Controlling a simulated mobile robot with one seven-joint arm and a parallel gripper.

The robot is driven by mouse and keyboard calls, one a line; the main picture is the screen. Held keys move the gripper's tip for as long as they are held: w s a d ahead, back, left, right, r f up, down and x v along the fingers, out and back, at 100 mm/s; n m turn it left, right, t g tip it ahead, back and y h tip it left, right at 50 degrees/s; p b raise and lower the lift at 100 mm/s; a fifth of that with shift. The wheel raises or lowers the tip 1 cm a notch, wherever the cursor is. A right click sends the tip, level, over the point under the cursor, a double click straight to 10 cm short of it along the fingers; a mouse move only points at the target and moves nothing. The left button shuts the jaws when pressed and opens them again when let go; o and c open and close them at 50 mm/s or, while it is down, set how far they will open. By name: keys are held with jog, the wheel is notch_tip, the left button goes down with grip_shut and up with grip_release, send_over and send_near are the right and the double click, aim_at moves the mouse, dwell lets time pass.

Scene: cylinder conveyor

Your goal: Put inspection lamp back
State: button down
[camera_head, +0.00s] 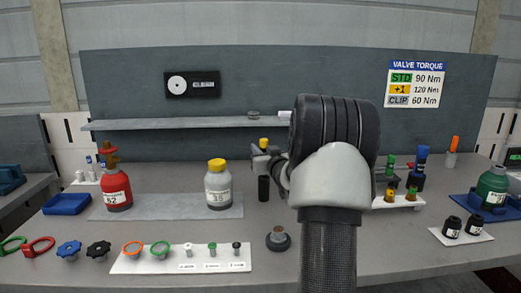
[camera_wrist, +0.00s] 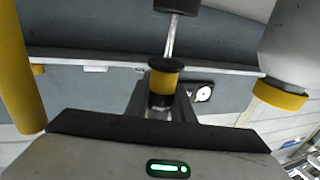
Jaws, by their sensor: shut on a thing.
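My gripper (camera_head: 268,160) is above the middle of the bench, partly hidden by my own arm. It is shut on a slim tool with a yellow part (camera_head: 264,142) on top, which I take to be the inspection lamp. In the wrist view, which looks upside down, its yellow and black part (camera_wrist: 165,82) is between my fingers. A thin metal rod leads from it to a black cylinder (camera_wrist: 178,5). In the head view a black cylinder (camera_head: 264,188) shows just below my gripper; whether it touches the bench I cannot tell. The lamp's place is not clearly identifiable.
A yellow-capped bottle (camera_head: 218,188) stands left of my gripper, with a red bottle (camera_head: 116,188) farther left. A dark round base (camera_head: 278,240) sits in front on the bench. A white plate (camera_head: 180,258) holds rings and small parts. A shelf (camera_head: 190,123) runs behind.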

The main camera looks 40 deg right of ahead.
jog(key=shift+f+b, duration=1.8)
jog(key=shift+f, duration=0.35)
jog(key=c, duration=1.5)
grip_release()
jog(key=shift+o, duration=0.2)
notch_tip(320, 180, up, 6)
jog(key=p, duration=0.3)
jog(key=shift+p, duration=0.3)
jog(key=shift+a, duration=0.1)
